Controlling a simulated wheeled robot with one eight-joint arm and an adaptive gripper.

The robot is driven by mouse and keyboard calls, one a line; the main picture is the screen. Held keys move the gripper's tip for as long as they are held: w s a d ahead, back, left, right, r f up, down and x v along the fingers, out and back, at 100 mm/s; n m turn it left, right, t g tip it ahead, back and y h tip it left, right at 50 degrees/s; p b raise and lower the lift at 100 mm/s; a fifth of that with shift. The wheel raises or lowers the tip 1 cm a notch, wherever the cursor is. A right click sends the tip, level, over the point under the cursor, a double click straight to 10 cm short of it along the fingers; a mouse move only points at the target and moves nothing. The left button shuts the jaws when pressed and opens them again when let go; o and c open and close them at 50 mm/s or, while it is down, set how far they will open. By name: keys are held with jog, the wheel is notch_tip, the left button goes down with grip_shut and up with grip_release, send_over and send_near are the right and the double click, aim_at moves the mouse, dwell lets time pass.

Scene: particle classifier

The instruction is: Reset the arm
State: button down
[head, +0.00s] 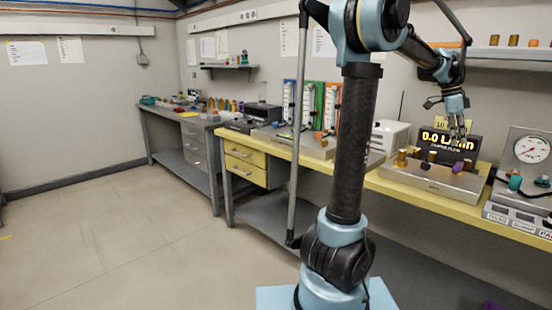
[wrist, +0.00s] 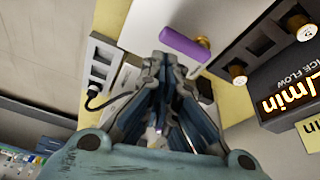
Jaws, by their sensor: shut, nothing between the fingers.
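My gripper (head: 457,130) hangs at the end of my raised arm at the right of the head view, fingers pointing down. It is above the yellow bench, in front of a display that reads 0.0 L/min (head: 447,141). In the wrist view my gripper (wrist: 160,65) is shut and empty, its fingers drawn together. A purple handle (wrist: 184,46) shows just beyond the fingertips in the wrist view; it also shows on the flow unit in the head view (head: 458,167). I cannot tell the exact gap between fingers and handle.
The flow unit (head: 432,182) with brass knobs stands on the yellow bench (head: 372,181). A round gauge panel (head: 531,149) is to its right. Rotameters in blue, green and orange frames (head: 308,107) stand further left. A shelf (head: 507,55) hangs above right. The left floor (head: 125,225) is clear.

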jog(key=w+a+f+n+t, duration=0.15)
jog(key=a+n, duration=0.25)
jog(key=a, duration=0.6)
jog(key=a+f+n, duration=0.3)
jog(key=a+n, duration=0.1)
jog(key=a, duration=0.6)
jog(key=a+f+n+t, duration=0.15)
jog(key=a+n, duration=0.25)
jog(key=a, duration=0.6)
jog(key=s+a+f+n+y, duration=0.1)
jog(key=s+a+f+n, duration=0.5)
jog(key=a+f, duration=0.3)
jog(key=s+a+f+n+t+y, duration=0.1)
jog(key=s+a+f+n, duration=0.6)
jog(key=a, duration=0.5)
notch_tip(320, 180, down, 2)
jog(key=shift+f+y, duration=0.15)
jog(key=shift+y, duration=0.25)
